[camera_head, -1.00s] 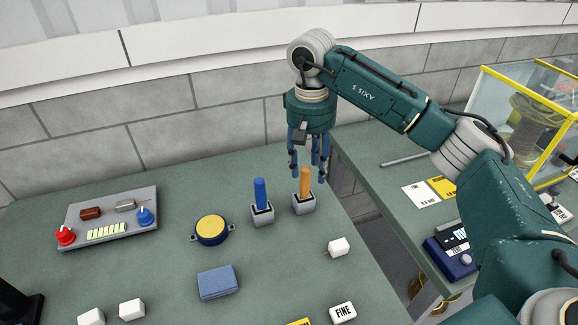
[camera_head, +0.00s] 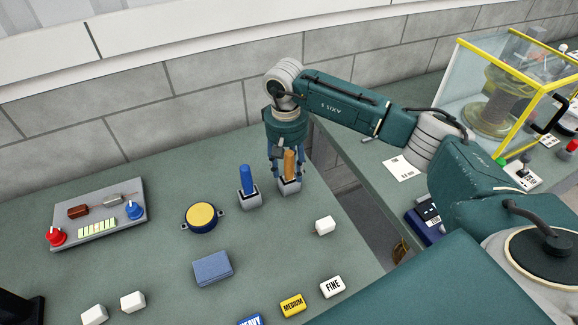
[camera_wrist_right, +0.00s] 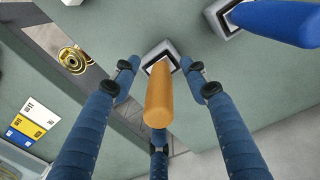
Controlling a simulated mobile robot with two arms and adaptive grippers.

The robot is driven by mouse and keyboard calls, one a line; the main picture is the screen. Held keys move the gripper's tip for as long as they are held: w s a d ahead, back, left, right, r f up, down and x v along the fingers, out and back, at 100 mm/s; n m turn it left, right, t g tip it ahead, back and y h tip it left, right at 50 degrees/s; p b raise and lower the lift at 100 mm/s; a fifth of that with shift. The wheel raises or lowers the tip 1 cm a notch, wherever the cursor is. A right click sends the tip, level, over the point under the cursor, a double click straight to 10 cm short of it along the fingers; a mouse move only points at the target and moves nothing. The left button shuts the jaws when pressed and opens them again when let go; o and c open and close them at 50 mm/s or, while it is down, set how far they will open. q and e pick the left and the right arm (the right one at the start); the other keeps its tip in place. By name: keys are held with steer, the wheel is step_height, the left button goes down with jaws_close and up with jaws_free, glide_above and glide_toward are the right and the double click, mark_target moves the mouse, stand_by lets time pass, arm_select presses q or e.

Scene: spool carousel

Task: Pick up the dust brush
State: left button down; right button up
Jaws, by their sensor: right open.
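An orange handle (camera_head: 289,165) stands upright in a small grey holder (camera_head: 289,187) on the green bench. A blue handle (camera_head: 246,180) stands in a similar holder (camera_head: 250,198) just left of it. Only the handles show; the lower ends are hidden in the holders, so I cannot tell which is the dust brush. My right gripper (camera_head: 287,176) points down over the orange handle, its fingers spread around it. In the right wrist view the orange handle (camera_wrist_right: 159,95) rises between the open fingers, apparently untouched.
A yellow-topped round pad (camera_head: 201,217), a blue box (camera_head: 212,268) and a white block (camera_head: 325,225) lie nearby. A control panel (camera_head: 98,215) stands at left. A gap separates the bench from another one bearing a yellow-framed clear case (camera_head: 488,90).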

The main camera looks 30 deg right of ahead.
steer(key=shift+f, duration=0.65)
jaws_close()
steer(key=shift+r, duration=0.1)
